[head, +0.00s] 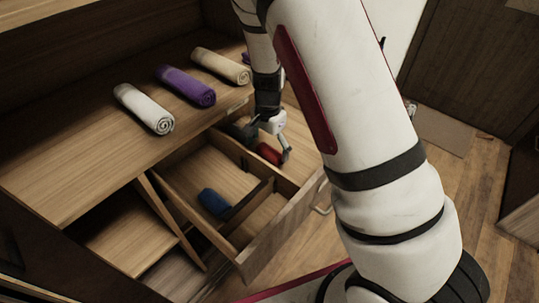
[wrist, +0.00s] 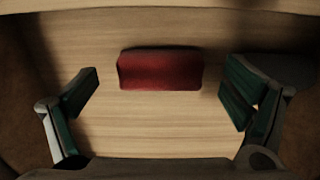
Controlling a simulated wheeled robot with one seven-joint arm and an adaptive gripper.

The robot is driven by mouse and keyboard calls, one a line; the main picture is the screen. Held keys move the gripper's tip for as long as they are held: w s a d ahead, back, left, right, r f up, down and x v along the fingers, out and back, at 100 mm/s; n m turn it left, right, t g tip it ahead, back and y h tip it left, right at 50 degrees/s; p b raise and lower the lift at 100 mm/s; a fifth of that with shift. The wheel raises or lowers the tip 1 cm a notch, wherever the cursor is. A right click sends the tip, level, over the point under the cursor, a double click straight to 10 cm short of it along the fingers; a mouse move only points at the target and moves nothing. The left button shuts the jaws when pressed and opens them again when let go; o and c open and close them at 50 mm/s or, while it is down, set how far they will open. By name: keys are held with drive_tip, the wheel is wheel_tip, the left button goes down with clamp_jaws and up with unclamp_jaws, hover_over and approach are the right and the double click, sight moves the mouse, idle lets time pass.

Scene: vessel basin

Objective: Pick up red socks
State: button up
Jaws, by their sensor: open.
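The red socks (wrist: 160,71) are a rolled bundle lying on the wooden floor of the open drawer. In the wrist view they lie ahead of and between the two fingers, with space on either side. In the head view the red socks (head: 269,153) show beside my gripper (head: 275,143), partly hidden by it. My gripper in the wrist view (wrist: 160,95) has its fingers wide apart and holds nothing. It reaches down into the far part of the drawer (head: 272,247).
A blue roll (head: 213,201) lies in the drawer's nearer compartment, beside low dividers. White (head: 145,108), purple (head: 186,86) and cream (head: 221,66) rolls lie on the surface above. A dark item (head: 240,132) is in the drawer near my gripper. Drawer walls surround the socks.

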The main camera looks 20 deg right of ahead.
sight(268, 151)
wheel_tip(268, 151, down, 3)
drive_tip(key=shift+a+f, duration=0.1)
drive_tip(key=shift+f, duration=0.05)
drive_tip(key=c, duration=1.1)
drive_tip(key=shift+o, duration=0.2)
